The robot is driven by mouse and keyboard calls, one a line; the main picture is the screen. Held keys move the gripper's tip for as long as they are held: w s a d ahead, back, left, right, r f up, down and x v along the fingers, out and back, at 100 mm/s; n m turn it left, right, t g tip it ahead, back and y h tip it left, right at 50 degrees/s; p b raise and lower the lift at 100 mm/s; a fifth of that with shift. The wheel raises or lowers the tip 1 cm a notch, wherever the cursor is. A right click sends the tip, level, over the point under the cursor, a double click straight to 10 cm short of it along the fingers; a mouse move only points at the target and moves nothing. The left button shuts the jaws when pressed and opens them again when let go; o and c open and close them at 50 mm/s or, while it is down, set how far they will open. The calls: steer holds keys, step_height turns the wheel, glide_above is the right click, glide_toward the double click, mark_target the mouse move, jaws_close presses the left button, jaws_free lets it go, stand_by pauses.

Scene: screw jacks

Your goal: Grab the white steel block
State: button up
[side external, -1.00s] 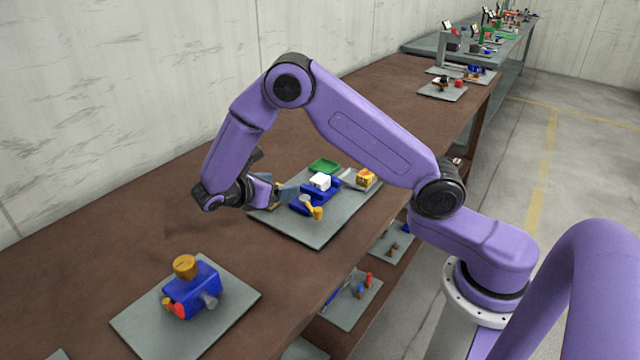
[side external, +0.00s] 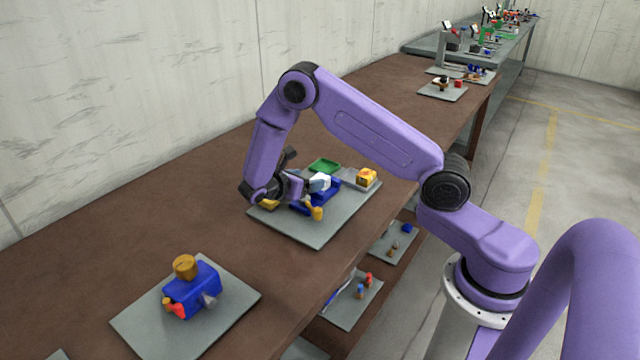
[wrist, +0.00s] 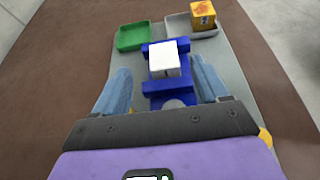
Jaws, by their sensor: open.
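The white steel block (wrist: 164,58) sits on the blue screw jack (wrist: 154,88) in the wrist view, between and a little ahead of my two fingers. In the side view the white block (side external: 319,182) is partly covered by a finger of my gripper (side external: 312,183). My gripper (wrist: 162,85) is open, with one blue-grey finger on each side of the jack. I cannot tell whether either finger touches the block. The jack (side external: 328,196) also shows in the side view, with a yellow handle (side external: 316,212) at its front.
A green tray (wrist: 132,37) and a grey tray (wrist: 180,27) with a yellow block (wrist: 203,14) lie beyond the jack on the grey plate (side external: 322,237). Another blue jack (side external: 191,288) stands on a nearer plate. Bare brown tabletop lies between the plates.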

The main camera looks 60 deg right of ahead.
mark_target(321, 177)
steer(key=shift+s+x, duration=0.15)
steer(key=shift+x, duration=1.15)
steer(key=shift+s+x, duration=0.1)
steer(key=shift+x, duration=1.2)
steer(key=shift+f, duration=0.1)
steer(key=c, duration=1.1)
jaws_close()
